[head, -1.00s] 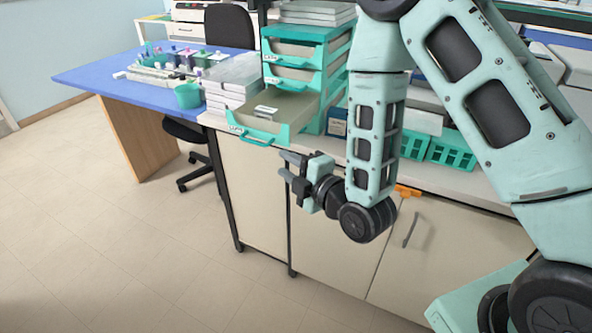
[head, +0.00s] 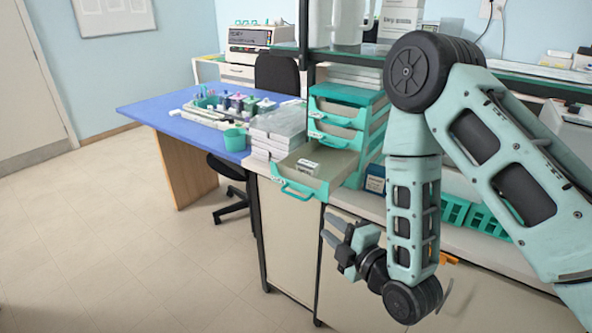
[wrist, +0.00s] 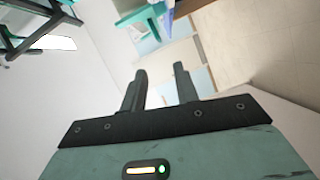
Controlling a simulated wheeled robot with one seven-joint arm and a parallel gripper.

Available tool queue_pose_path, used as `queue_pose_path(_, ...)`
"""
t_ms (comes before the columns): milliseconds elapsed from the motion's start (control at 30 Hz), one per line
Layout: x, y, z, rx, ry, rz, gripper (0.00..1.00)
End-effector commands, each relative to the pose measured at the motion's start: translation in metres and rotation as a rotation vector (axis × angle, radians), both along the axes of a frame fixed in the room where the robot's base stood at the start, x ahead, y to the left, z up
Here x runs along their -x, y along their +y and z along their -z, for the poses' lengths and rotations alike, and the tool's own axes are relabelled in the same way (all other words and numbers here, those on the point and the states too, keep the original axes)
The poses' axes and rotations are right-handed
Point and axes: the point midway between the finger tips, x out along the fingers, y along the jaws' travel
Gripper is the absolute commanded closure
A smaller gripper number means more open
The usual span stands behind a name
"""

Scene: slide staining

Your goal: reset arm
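My arm hangs folded on the right side of the head view. My gripper (head: 334,231) points left, in front of the bench's cabinet doors and below the pulled-out drawer. In the wrist view the two fingers of my gripper (wrist: 160,84) stand apart with nothing between them.
A teal drawer unit (head: 349,107) stands on the bench with its lowest drawer (head: 317,172) pulled out, a small labelled box inside. Floor at left is clear.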

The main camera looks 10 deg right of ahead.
Motion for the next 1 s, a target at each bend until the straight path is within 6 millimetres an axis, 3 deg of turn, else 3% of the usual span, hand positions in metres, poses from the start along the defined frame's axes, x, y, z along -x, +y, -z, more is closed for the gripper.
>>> queue_pose_path(267, -0.003, 0.03, -0.006, -0.099, 0.251, -0.036, 0.7)
queue_pose_path(467, 0.015, 0.057, -0.016, -0.203, 0.597, -0.006, 0.7)
queue_pose_path(767, 0.085, 0.069, -0.043, -0.29, 1.082, 0.199, 0.7)
queue_pose_path(1000, 0.166, 0.053, -0.078, -0.3, 1.383, 0.497, 0.7)
